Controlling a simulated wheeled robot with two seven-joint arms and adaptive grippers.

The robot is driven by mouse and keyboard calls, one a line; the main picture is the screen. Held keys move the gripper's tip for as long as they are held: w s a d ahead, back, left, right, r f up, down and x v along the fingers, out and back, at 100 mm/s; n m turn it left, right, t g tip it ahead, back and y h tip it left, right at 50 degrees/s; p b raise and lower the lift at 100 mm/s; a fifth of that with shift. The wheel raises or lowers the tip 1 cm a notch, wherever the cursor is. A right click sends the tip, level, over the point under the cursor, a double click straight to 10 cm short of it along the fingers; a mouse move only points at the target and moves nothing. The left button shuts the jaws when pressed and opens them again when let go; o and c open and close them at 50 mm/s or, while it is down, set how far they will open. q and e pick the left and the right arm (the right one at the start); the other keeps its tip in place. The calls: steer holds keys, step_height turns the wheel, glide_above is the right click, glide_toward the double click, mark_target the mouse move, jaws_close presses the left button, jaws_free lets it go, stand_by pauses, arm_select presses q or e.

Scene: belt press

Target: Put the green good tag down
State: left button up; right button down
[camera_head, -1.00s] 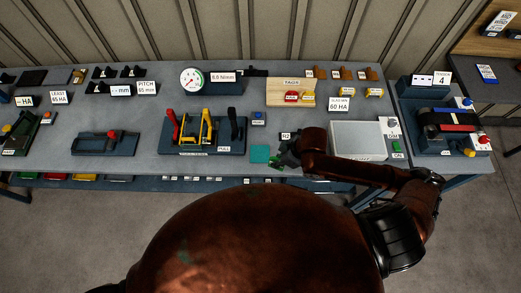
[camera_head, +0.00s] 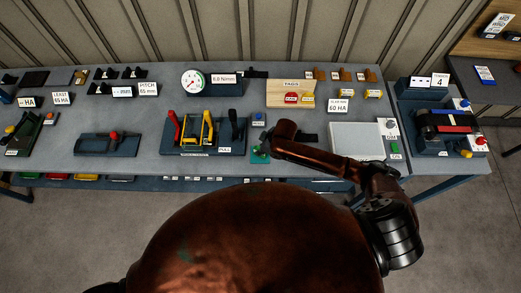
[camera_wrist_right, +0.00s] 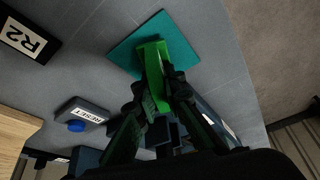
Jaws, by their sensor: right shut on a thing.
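The green good tag (camera_wrist_right: 150,54) is a bright green block. In the right wrist view it sits between the fingertips of my right gripper (camera_wrist_right: 156,84), which is shut on it. The tag's far end is over the teal square pad (camera_wrist_right: 182,45); I cannot tell whether it touches the pad. In the head view the teal pad (camera_head: 257,160) lies near the table's front edge, partly covered by my right gripper (camera_head: 264,150). The tag is hard to make out there. My left gripper is not in view.

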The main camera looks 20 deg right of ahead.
steer(key=shift+f, duration=0.35)
steer(key=c, duration=1.7)
jaws_free()
steer(key=shift+o, duration=0.2)
steer(key=v, duration=1.2)
